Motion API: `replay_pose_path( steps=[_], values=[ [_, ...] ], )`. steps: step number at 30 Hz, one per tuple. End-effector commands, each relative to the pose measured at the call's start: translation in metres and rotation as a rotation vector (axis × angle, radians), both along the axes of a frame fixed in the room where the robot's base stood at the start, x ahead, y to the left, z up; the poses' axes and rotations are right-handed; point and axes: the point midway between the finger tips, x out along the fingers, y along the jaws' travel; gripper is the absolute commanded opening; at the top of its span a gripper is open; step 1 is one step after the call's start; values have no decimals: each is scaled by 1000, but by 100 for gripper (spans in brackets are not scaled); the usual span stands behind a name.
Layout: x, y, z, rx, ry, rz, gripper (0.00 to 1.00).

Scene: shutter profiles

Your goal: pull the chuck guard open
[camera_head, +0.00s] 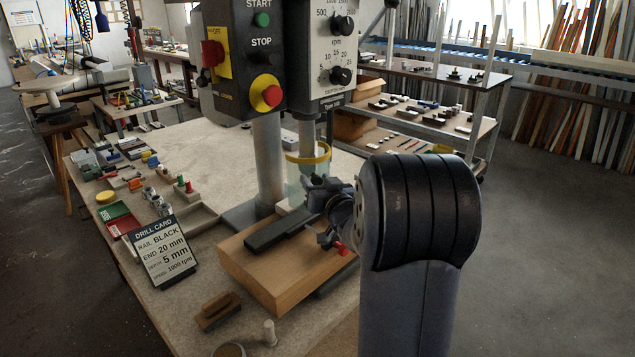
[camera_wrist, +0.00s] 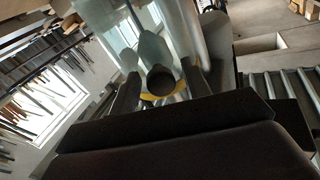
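The chuck guard (camera_head: 303,178) is a clear, greenish shield with a yellow rim, hanging around the chuck under the drill head. It stands upright around the spindle and looks closed. My gripper (camera_head: 318,190) is at the guard's right side, close to its lower half; whether it touches is hard to tell. In the wrist view my two dark fingers (camera_wrist: 160,93) stand apart. Between them show the guard's yellow rim (camera_wrist: 178,91) and a dark round end (camera_wrist: 160,81), with space on both sides. The chuck is mostly hidden by the guard and gripper.
The drill head (camera_head: 333,50) and control panel (camera_head: 245,55) hang above. A black rail (camera_head: 270,236) lies on a wooden block (camera_head: 290,268) below my gripper. The drill card (camera_head: 160,252) stands at the left. The table behind the column is mostly clear.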

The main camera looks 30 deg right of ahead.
Motion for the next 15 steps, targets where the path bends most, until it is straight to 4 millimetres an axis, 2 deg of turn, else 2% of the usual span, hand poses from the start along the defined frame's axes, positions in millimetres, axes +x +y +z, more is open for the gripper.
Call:
replay_pose_path(
  steps=[2, 15],
  values=[
    [0, 0, 0, 0, 0, 0, 38],
    [0, 0, 0, 0, 0, 0, 2]
  ],
)
